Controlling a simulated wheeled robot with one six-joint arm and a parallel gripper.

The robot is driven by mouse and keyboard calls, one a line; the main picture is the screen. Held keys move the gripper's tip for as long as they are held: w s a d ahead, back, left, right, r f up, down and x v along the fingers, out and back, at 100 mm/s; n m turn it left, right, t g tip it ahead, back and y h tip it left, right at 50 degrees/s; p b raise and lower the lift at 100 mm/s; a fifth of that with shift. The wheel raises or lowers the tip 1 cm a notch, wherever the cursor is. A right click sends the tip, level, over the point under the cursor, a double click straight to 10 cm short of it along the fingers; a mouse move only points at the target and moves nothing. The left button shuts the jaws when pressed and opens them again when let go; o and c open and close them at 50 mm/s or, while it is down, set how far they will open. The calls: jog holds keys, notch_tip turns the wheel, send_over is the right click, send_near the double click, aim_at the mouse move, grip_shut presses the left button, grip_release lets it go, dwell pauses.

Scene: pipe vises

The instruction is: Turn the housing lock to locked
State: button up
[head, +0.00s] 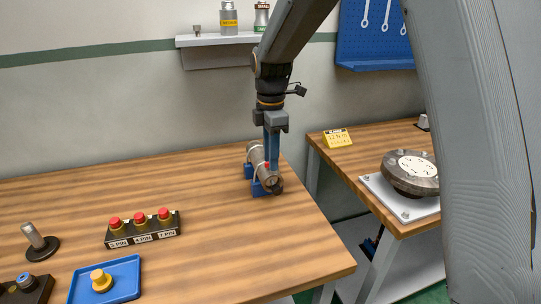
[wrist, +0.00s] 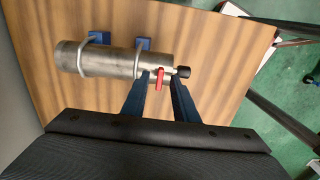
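The housing (head: 257,154) is a grey metal cylinder lying in blue cradles on the wooden bench. It also shows in the wrist view (wrist: 100,60), held by light straps. A small red lever (wrist: 160,78), seemingly the housing lock, sits near its right end, beside a black end knob (wrist: 183,72). My gripper (head: 271,165) points down at that end. In the wrist view, the fingers of my gripper (wrist: 160,82) are apart, with the red lever between their tips. Contact with the lever cannot be told. The lock has no readable position marks.
A block with three red-topped plugs (head: 142,229), a blue tray (head: 104,281) with a yellow knob, and a grey post (head: 38,240) stand on the left bench. A second table (head: 347,161) with a round flange (head: 410,172) is at right, across a gap.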

grip_shut()
jog(key=m+p, duration=0.1)
jog(key=m, duration=0.3)
jog(key=shift+p, duration=0.4)
jog(key=m+p, duration=0.1)
jog(key=m, duration=0.2)
jog(key=shift+m, duration=0.3)
jog(key=m+p, duration=0.1)
jog(key=m, duration=0.4)
jog(key=shift+p, duration=0.35)
jog(key=m+p, duration=0.1)
jog(key=m, duration=0.4)
jog(key=shift+m, duration=0.3)
